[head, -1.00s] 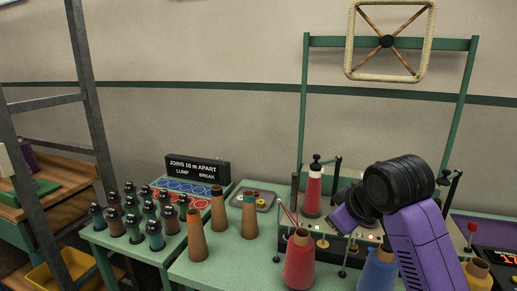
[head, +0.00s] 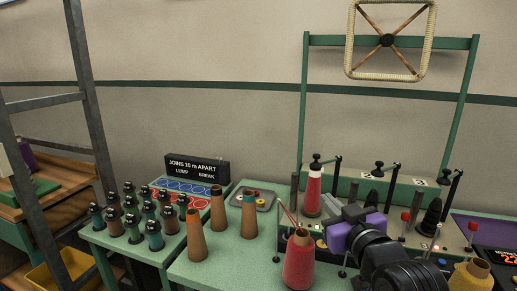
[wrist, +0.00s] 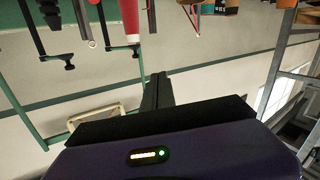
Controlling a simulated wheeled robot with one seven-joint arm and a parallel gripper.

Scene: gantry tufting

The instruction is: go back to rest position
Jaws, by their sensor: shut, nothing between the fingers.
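A large red cone (head: 299,262) stands in front of the gripper, with brown cones (head: 196,236) to the left. A yellow cone (head: 472,276) is at lower right. Black posts and a green frame (head: 303,120) rise behind. Small spools (head: 134,229) fill the left table.

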